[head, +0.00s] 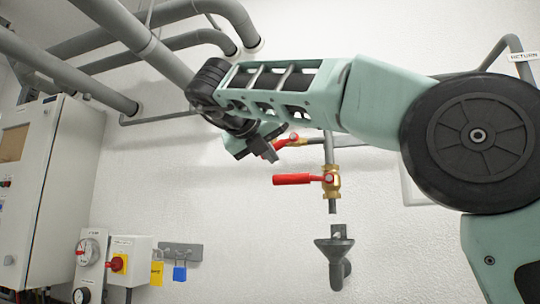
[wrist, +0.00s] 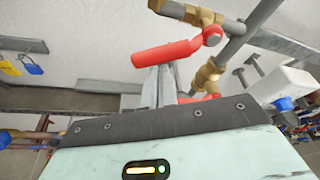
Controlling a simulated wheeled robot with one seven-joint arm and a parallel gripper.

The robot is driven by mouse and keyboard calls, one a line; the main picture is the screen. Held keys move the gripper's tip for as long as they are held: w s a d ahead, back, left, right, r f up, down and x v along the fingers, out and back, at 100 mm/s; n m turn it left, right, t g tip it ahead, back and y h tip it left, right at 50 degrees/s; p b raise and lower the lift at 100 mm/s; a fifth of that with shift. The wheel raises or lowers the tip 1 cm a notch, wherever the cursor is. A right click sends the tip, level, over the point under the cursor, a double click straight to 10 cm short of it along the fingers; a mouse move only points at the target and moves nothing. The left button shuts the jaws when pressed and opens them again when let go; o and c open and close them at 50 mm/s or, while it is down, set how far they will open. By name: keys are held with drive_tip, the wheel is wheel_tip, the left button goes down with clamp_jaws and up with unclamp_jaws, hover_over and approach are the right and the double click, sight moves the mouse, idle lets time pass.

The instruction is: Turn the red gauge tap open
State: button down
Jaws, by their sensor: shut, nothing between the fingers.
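Two red-handled taps with brass bodies show on the wall pipework; I cannot tell for sure which is the gauge tap. In the head view the upper red tap handle (head: 284,142) is partly hidden by my gripper (head: 268,151). The lower red tap handle (head: 292,179) points left, level, from its brass valve. In the wrist view one red handle (wrist: 164,53) lies across just beyond my fingertips (wrist: 163,72); whether they touch is unclear. A second red part (wrist: 196,98) shows lower, partly hidden by my gripper. My fingers are together and empty.
A grey funnel (head: 334,252) stands below the lower tap. A grey cabinet (head: 48,185), a red-and-yellow switch box (head: 125,262) and a rack with yellow and blue tags (head: 180,252) are at the left. Thick grey pipes (head: 130,30) run overhead.

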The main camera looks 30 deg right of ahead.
drive_tip(key=shift+w+a+r+m, duration=0.1)
drive_tip(key=shift+r+m, duration=0.1)
drive_tip(key=shift+m, duration=0.1)
drive_tip(key=shift+w+a+r+m+t+y+b, duration=0.25)
drive_tip(key=shift+r+m+t+y+b, duration=0.15)
drive_tip(key=shift+r+m, duration=0.35)
drive_tip(key=shift+w+a+r+m+t+y+b, duration=0.2)
drive_tip(key=shift+r+m+t+y+b, duration=0.25)
drive_tip(key=shift+m, duration=0.5)
drive_tip(key=shift+r, duration=0.1)
